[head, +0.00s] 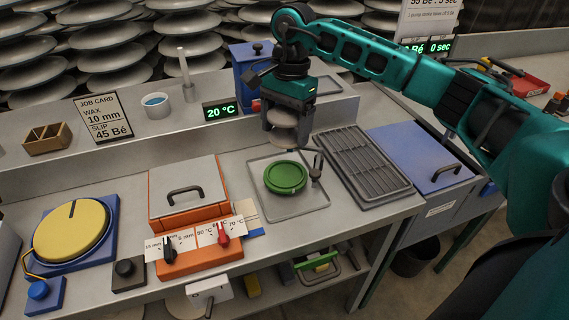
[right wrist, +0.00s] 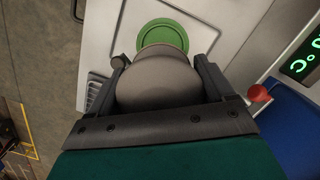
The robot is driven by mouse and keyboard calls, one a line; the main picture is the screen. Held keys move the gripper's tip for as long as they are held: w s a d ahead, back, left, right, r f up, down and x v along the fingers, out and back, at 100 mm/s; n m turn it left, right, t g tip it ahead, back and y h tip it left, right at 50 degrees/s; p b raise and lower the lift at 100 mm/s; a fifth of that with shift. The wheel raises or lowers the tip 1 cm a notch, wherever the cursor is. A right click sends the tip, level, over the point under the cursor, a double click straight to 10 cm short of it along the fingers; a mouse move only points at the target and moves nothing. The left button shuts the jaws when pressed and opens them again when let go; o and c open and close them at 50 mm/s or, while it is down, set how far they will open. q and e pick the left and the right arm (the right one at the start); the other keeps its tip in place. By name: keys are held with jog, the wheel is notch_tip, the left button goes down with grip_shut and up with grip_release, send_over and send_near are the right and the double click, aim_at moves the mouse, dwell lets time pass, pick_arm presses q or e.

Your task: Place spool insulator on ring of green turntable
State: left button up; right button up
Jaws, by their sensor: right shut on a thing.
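The spool insulator (head: 282,118) is a grey, rounded piece held in my right gripper (head: 287,128). The gripper is shut on it, and the insulator hangs above and behind the green turntable. In the right wrist view the insulator (right wrist: 158,82) sits between the two fingers (right wrist: 161,85). The green turntable (head: 286,177) is a round disc with a raised ring, on a grey tray. In the right wrist view the turntable (right wrist: 162,36) shows beyond the insulator, which hides its near edge. The insulator is apart from the turntable in the head view. My left gripper is not in view.
A small dark post (head: 316,168) stands right of the turntable. A slatted grey rack (head: 362,165) lies farther right, beside a blue lid (head: 420,155). An orange box with a grey lid (head: 187,190) and a yellow disc (head: 71,232) are to the left. A raised shelf runs behind.

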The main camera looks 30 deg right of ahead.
send_over(284, 177)
jog(key=f, duration=0.6)
jog(key=shift+w+d, duration=0.15)
jog(key=shift+d, duration=0.05)
jog(key=shift+f, duration=2.25)
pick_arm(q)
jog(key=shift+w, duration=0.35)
